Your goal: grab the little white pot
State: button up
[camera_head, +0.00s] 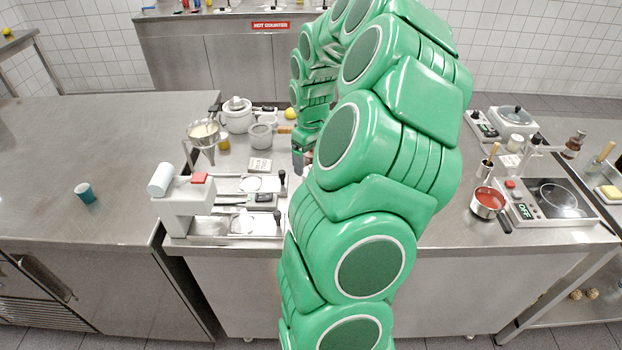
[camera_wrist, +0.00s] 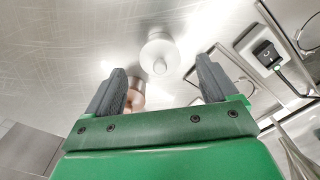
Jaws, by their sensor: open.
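In the wrist view a small round white pot with a knob on top (camera_wrist: 160,52) stands on the steel counter, beyond my fingertips and near the middle of the gap. My gripper (camera_wrist: 162,80) is open, with its two dark fingers apart and nothing held. A copper-coloured object (camera_wrist: 136,95) shows beside the left finger, partly hidden. In the head view my gripper (camera_head: 301,158) points down over the middle counter, mostly behind my green arm. A white lidded pot (camera_head: 236,115) and a smaller pale pot (camera_head: 261,136) stand left of it. I cannot tell which matches the wrist view.
A metal funnel (camera_head: 203,140), a white-and-red machine (camera_head: 184,202) and a switch box (camera_wrist: 268,55) stand nearby. A red-filled saucepan (camera_head: 488,202) and a hot plate (camera_head: 557,198) are at right. The left counter is mostly clear, except for a teal cup (camera_head: 85,193).

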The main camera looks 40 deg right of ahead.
jog(key=shift+f, duration=1.5)
grip_shut()
